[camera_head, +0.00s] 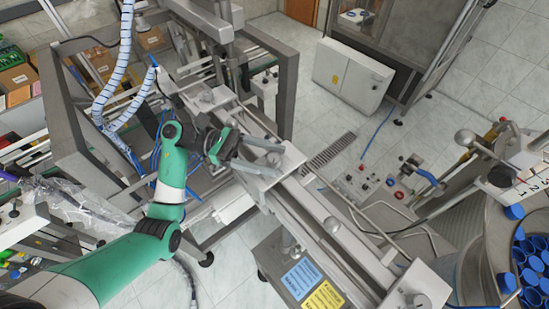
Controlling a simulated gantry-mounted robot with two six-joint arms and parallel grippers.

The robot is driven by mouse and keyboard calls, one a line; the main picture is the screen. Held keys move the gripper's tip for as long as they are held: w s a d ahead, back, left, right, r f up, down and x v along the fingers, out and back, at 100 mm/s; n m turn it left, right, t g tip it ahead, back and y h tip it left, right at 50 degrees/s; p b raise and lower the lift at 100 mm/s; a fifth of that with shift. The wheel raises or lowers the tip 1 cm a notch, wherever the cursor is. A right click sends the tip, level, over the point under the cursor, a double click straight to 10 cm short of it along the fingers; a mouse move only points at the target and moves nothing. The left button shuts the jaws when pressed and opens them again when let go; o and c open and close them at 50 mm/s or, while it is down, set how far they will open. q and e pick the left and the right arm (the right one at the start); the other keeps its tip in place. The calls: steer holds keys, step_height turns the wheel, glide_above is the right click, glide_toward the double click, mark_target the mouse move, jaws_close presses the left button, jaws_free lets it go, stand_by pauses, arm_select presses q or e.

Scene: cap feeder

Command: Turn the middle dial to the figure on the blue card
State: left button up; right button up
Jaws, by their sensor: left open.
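My left gripper (279,156) is open at the end of my green and white arm. Its two grey fingers reach right over a metal block on the long machine rail. A blue card (300,279) is on the front of a grey box below the rail; its print is too small to read. Another round knob (418,300) is at the rail's lower right end. I cannot tell which is the middle dial, nor read any setting. My right gripper is out of view.
A yellow card (322,297) is beside the blue one. A bin of blue caps (530,262) is at the right. A white cabinet (352,77) stands behind. A metal frame (62,110) and hoses crowd the left. Tiled floor is open at upper right.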

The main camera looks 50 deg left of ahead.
arm_select(q)
steer(key=b+v, duration=0.2)
steer(key=v, duration=0.8)
